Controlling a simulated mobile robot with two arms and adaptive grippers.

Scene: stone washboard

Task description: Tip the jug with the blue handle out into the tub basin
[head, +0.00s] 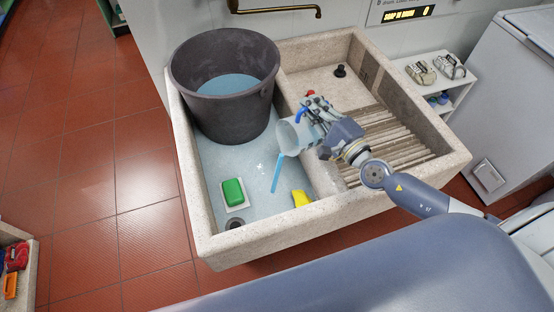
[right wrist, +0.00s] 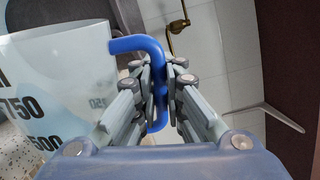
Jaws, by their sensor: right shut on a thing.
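The jug (head: 287,137) is translucent with a blue handle (head: 301,115). It is tilted with its mouth to the left, and a blue stream (head: 278,173) runs from its lip down into the tub basin (head: 210,165). My right gripper (head: 309,121) is shut on the blue handle. The right wrist view shows both fingers (right wrist: 161,85) closed around the handle (right wrist: 139,44), with the jug's marked wall (right wrist: 60,80) at the left. My left gripper is not in view.
A dark bucket (head: 225,123) of bluish water stands in the basin's back left. A green soap (head: 233,192) on a pale dish and a yellow thing (head: 300,198) lie nearer the front. The ribbed washboard (head: 385,140) is at the right. A brass tap (head: 280,11) hangs above.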

